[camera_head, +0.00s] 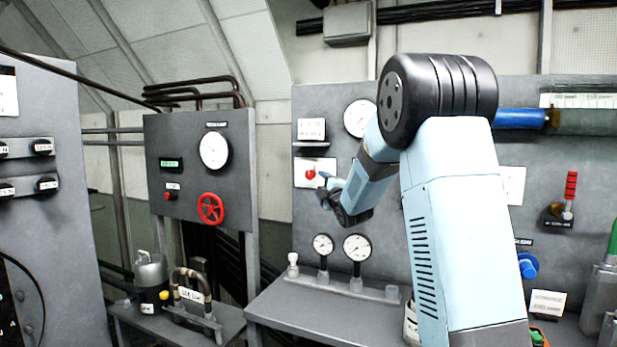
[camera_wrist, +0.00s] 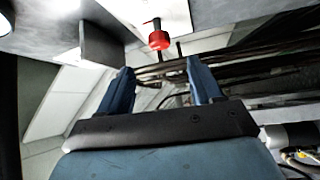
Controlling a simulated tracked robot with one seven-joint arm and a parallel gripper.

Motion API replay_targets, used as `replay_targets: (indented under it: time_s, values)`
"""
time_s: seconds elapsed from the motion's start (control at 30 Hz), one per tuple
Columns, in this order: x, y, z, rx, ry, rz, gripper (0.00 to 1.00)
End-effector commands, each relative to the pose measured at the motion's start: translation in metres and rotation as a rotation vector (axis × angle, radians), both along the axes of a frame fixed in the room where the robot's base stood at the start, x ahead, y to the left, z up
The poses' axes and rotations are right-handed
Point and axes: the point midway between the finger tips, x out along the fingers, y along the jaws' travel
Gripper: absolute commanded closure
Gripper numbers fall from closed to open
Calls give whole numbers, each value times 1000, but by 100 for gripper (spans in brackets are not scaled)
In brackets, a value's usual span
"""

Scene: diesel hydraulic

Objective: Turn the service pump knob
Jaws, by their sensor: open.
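A small red knob (camera_head: 310,174) sits on a white plate (camera_head: 303,181) on the grey panel, just left of my gripper. Its label cannot be read. My gripper (camera_head: 326,187) is beside the knob in the head view, in front of the panel, with my wrist partly hiding the panel behind it. In the wrist view the red knob (camera_wrist: 158,38) is beyond the fingertips and roughly midway between them. The two blue fingers of my gripper (camera_wrist: 160,72) are spread apart with nothing between them. The knob appears apart from both fingers.
A dark box-like ledge (camera_wrist: 102,48) projects from the panel near one finger. Two gauges (camera_head: 340,246) stand on the bench below. A red handwheel (camera_head: 210,208) is on the left panel. A red-handled lever (camera_head: 569,195) and a blue cylinder (camera_head: 520,118) are right of my arm.

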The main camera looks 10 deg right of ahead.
Motion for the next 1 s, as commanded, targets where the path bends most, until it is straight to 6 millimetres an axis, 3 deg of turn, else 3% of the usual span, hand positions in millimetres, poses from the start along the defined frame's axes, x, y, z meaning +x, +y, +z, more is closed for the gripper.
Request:
replay_targets:
  time_s: [0.6,0.8,1.0]
  values:
    - [100,15,13,2,2,0,35]
    - [116,17,16,2,1,-1,35]
    - [119,17,16,2,3,-1,35]
